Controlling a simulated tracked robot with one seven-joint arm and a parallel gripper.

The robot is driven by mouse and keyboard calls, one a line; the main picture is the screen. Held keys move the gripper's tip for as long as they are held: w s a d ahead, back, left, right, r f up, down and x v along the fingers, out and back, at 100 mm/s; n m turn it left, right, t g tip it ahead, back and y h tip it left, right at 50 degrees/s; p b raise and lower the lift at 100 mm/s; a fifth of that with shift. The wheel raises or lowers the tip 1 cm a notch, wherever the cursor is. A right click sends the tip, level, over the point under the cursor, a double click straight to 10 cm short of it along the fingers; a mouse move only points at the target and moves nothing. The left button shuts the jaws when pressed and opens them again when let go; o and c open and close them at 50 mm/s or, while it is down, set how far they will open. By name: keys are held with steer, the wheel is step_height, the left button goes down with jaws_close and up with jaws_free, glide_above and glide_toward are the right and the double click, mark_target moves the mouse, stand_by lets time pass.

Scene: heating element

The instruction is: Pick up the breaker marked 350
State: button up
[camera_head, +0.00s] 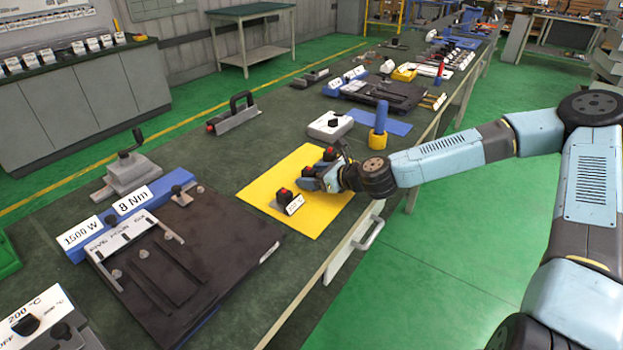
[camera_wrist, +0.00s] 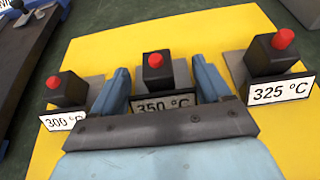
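The breaker marked 350 °C (camera_wrist: 155,75) is a small black block with a red button, a grey base and a white label. It stands on a yellow mat (camera_wrist: 95,48). In the wrist view my gripper (camera_wrist: 161,72) is open, with one blue finger on each side of this breaker. A gap shows on the left; I cannot tell whether either finger touches. The fixture's lower part and label are partly hidden by the gripper body. In the head view my gripper (camera_head: 322,180) is low over the mat and partly covers the middle breaker (camera_head: 308,172).
A breaker marked 300 °C (camera_wrist: 68,92) stands left of my gripper and one marked 325 °C (camera_wrist: 272,58) stands right, both close to the fingers. A dark board (camera_head: 190,255) lies left of the mat. A blue cylinder (camera_head: 381,117) stands behind the arm.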

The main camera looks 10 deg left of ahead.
steer(key=c, duration=0.6)
steer(key=shift+o, duration=0.2)
steer(key=shift+r, duration=0.1)
